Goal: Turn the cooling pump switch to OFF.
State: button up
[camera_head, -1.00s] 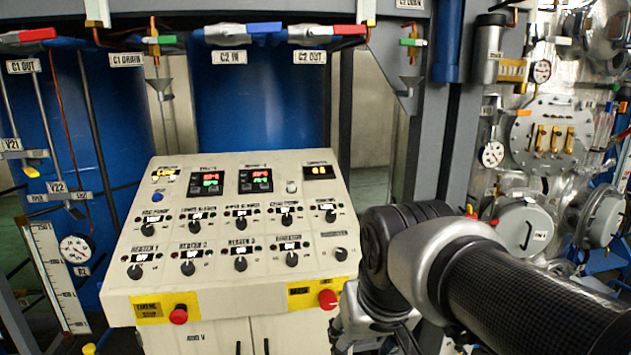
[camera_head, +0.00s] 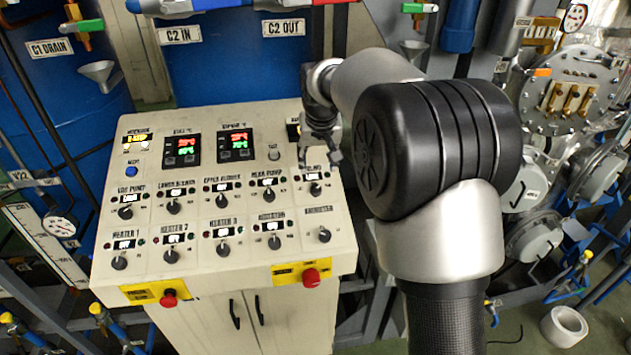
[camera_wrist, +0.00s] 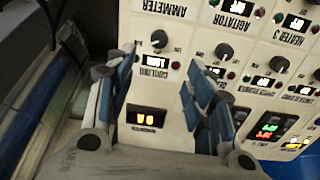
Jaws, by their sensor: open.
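The cooling pump switch is a black rotary knob (camera_head: 315,189) at the right end of the panel's upper knob row. The display text is too blurred to read surely. My gripper (camera_head: 319,163) is open and empty, hanging above the panel's right side just behind the knob. In the wrist view its two blue-padded fingers (camera_wrist: 162,62) stand to either side of the label and display, with the knob slightly beyond the tips, apart from them.
The sloped control panel (camera_head: 250,180) holds several similar knobs close by. The main pump knob (camera_wrist: 224,50) is the near neighbour beside one finger. An amber display (camera_wrist: 146,118) lies between the fingers. Red stop buttons (camera_head: 311,277) sit on the front edge.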

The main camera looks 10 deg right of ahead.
aim_at(316, 189)
jog(key=x, duration=1.5)
jog(key=shift+p, duration=0.4)
jog(key=shift+d, duration=0.1)
jog(key=shift+c, duration=0.3)
jog(key=c, duration=1)
jog(key=shift+n, duration=0.3)
jog(key=n+b, duration=0.1)
jog(key=n, duration=0.4)
jog(key=shift+f+n+b, duration=0.1)
jog(key=shift+n+b, duration=0.3)
jog(key=n, duration=0.5)
jog(key=shift+b, duration=0.4)
jog(key=shift+n, duration=0.3)
